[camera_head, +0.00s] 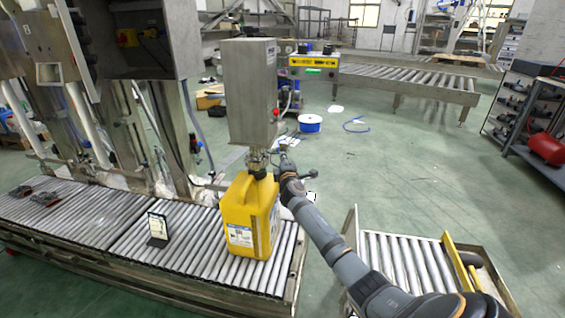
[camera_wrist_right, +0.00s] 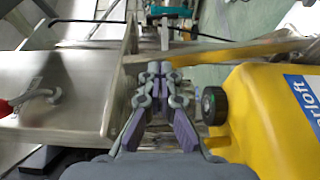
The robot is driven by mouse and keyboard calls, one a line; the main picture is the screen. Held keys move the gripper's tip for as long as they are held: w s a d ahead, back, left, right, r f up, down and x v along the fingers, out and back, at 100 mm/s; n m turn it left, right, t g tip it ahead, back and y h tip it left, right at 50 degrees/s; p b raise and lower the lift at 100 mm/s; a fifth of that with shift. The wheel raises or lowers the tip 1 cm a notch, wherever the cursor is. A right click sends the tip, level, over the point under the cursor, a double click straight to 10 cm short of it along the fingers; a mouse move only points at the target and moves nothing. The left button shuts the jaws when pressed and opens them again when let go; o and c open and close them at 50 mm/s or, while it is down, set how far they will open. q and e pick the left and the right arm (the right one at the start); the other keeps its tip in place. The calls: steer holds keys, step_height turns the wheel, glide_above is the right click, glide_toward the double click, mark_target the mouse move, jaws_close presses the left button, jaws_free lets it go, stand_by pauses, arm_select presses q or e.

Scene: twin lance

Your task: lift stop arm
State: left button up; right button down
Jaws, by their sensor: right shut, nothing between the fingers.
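My right gripper (camera_head: 283,150) is beside the steel filling head, just above and right of the yellow jerrycan (camera_head: 243,232). In the right wrist view my right gripper (camera_wrist_right: 158,70) has its fingers together, with nothing seen between them. A tan bar (camera_wrist_right: 235,50) runs right from near the fingertips; it may be the stop arm, but I cannot tell for sure, nor whether the fingers touch it. The jerrycan (camera_wrist_right: 268,115) with its dark cap (camera_wrist_right: 213,105) is close on the right of the gripper there. My left gripper is not in view.
The steel filling head (camera_head: 250,95) hangs over the jerrycan. A roller conveyor (camera_head: 180,255) carries the jerrycan and a small dark stand (camera_head: 158,230). Another roller conveyor with a yellow rail (camera_head: 462,268) is at the lower right. Green floor lies open between.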

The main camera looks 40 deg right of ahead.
steer(key=shift+w+d+r+b, duration=0.3)
steer(key=shift+w+d, duration=0.6)
steer(key=shift+d, duration=0.15)
steer(key=shift+w+d+r+b, duration=0.25)
steer(key=shift+w+d, duration=0.6)
steer(key=shift+d, duration=0.15)
steer(key=shift+s+a, duration=0.15)
steer(key=shift+s, duration=0.1)
steer(key=p+v, duration=0.4)
steer(key=v, duration=0.5)
steer(key=shift+s+a, duration=0.15)
steer(key=shift+s, duration=0.05)
steer(key=shift+r, duration=0.1)
